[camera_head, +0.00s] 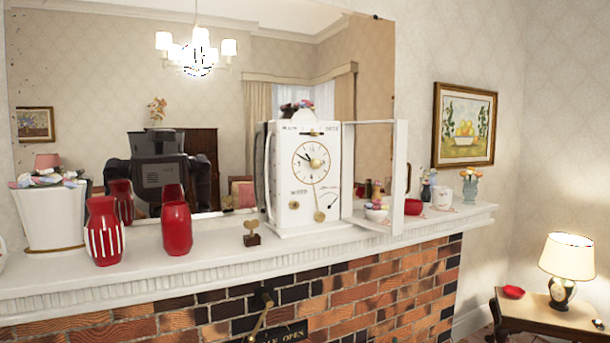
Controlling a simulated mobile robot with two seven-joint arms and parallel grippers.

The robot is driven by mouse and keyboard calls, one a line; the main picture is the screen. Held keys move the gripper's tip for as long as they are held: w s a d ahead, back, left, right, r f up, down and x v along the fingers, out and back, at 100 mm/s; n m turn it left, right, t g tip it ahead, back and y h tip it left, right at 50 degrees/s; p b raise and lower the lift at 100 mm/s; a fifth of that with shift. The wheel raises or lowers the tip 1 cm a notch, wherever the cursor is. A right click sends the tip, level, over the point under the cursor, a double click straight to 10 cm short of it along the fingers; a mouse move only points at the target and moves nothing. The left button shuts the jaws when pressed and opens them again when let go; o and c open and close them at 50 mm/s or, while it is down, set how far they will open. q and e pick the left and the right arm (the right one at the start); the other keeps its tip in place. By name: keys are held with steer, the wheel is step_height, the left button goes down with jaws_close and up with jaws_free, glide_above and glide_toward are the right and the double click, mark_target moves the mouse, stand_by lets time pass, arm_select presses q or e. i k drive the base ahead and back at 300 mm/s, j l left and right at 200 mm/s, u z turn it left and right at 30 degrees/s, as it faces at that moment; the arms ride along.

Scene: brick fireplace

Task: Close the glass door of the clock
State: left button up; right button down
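Neither of my grippers shows in the head view.
The mantel (200,260) also holds a white planter (52,215), two red vases (104,230) and (176,228), and a small brown-and-gold object (252,234) left of the clock. Bowls and cups stand right of the door. A large mirror (100,80) is behind.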

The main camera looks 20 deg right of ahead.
mark_target(402, 126)
steer(key=l, duration=2.6)
steer(key=i+l, duration=0.1)
steer(key=l, duration=2.5)
steer(key=l+u, duration=0.2)
steer(key=u, duration=0.25)
steer(key=l+u, duration=0.2)
steer(key=u, duration=0.25)
